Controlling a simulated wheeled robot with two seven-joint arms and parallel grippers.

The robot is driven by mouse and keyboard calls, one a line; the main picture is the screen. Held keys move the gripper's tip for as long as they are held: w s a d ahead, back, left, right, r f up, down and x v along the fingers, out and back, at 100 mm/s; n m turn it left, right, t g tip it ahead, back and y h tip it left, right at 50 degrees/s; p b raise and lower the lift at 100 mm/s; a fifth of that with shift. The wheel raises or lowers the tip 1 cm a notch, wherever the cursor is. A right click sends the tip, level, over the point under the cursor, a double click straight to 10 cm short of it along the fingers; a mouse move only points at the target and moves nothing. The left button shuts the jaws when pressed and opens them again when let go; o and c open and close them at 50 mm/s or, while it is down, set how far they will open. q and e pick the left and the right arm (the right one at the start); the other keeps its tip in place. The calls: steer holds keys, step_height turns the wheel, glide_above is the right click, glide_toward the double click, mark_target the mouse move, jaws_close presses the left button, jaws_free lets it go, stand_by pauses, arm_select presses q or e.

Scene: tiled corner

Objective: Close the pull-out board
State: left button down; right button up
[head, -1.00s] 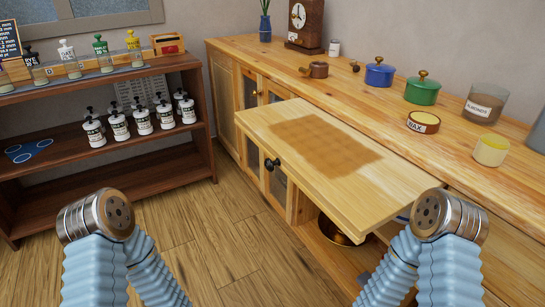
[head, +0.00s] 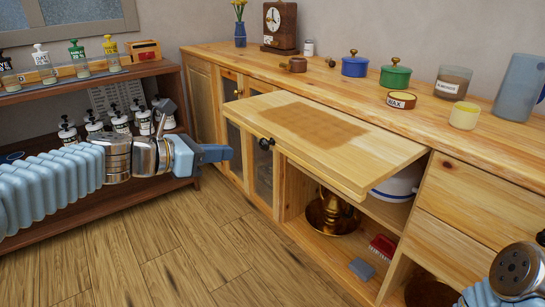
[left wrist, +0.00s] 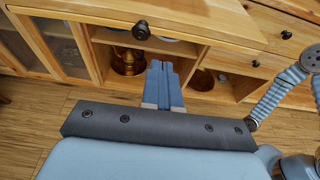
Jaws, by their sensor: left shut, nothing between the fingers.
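The pull-out board (head: 250,112) is a pale wooden slab with a darker square stain on top. It sticks out from under the counter, over the open lower shelves. A black knob (head: 266,143) is on its front edge; the knob (left wrist: 141,30) and the board's front (left wrist: 200,38) also show in the left wrist view. My left gripper (head: 228,153) is shut and empty, pointing right, left of the knob and apart from it in the picture. In the left wrist view its fingers (left wrist: 162,72) appear below the board's edge. My right gripper is not in view; only part of my right arm shows.
The wooden counter (head: 350,85) holds pots, jars and a clock (head: 279,25). Below the board, a brass vessel (head: 332,212) and a red brush (head: 382,247) stand on open shelves. A dark shelf (head: 95,80) with bottles stands at left. The floor (head: 200,250) in front is clear.

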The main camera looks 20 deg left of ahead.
arm_select(q)
glide_toward(282, 146)
step_height(282, 146, down, 2)
steer(key=w+d, duration=0.1)
steer(key=w, duration=0.1)
steer(key=shift+w+d, duration=1.15)
steer(key=shift+w, duration=0.05)
steer(key=shift+w+d, duration=0.25)
steer(key=shift+w, duration=0.1)
steer(key=shift+w, duration=0.1)
